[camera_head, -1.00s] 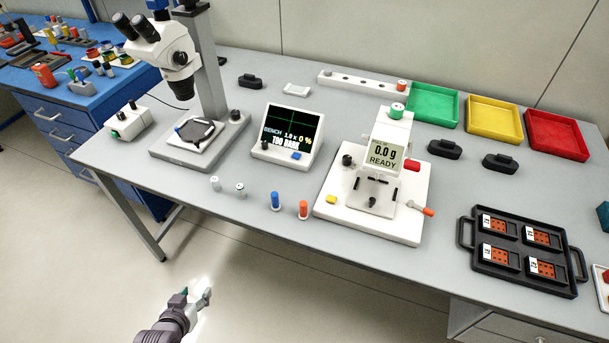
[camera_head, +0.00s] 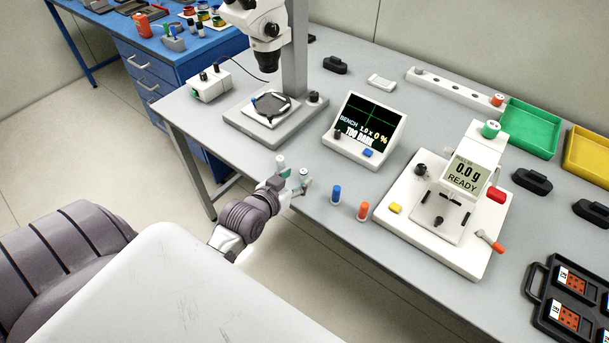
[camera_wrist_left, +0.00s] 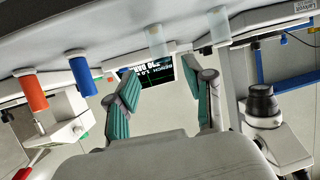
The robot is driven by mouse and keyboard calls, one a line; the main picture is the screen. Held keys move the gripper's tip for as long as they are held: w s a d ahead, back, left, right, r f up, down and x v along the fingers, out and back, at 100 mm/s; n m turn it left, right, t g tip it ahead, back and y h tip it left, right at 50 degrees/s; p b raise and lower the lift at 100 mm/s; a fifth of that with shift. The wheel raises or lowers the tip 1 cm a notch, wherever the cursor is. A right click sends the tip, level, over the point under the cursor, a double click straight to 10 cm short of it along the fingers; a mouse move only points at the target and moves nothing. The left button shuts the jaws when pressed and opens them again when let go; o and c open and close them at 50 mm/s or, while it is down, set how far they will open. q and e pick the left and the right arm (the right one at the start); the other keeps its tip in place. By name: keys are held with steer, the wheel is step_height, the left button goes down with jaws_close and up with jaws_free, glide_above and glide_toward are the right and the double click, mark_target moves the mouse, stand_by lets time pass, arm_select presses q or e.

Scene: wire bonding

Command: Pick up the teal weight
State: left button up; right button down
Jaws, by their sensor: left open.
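My left gripper (camera_head: 290,182) is open and empty at the bench's front edge. Its teal-lined fingers (camera_wrist_left: 172,88) are spread in the left wrist view. Two pale small weights stand upright beside the fingertips, a left one (camera_head: 281,161) and a right one (camera_head: 304,173) with a darker greenish top. In the left wrist view, which is turned over, one pale weight (camera_wrist_left: 158,42) shows beyond the gap between the fingers and the other (camera_wrist_left: 219,27) lies to the right. No weight is clearly teal all over; I cannot tell its colour for certain. My right gripper is not in view.
A blue weight (camera_head: 336,194) and an orange weight (camera_head: 363,210) stand to the right along the edge. Behind are the bench display (camera_head: 366,127) and the microscope base (camera_head: 262,128). A white scale (camera_head: 470,255) reading 0.0 g stands further right.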

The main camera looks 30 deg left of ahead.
mark_target(303, 172)
arm_select(q)
steer(key=x, duration=0.5)
steer(key=shift+w+a+f+p, duration=0.1)
steer(key=shift+w+a+p, duration=0.1)
steer(key=shift+p, duration=0.15)
steer(key=shift+s+d, duration=0.1)
steer(key=c, duration=0.8)
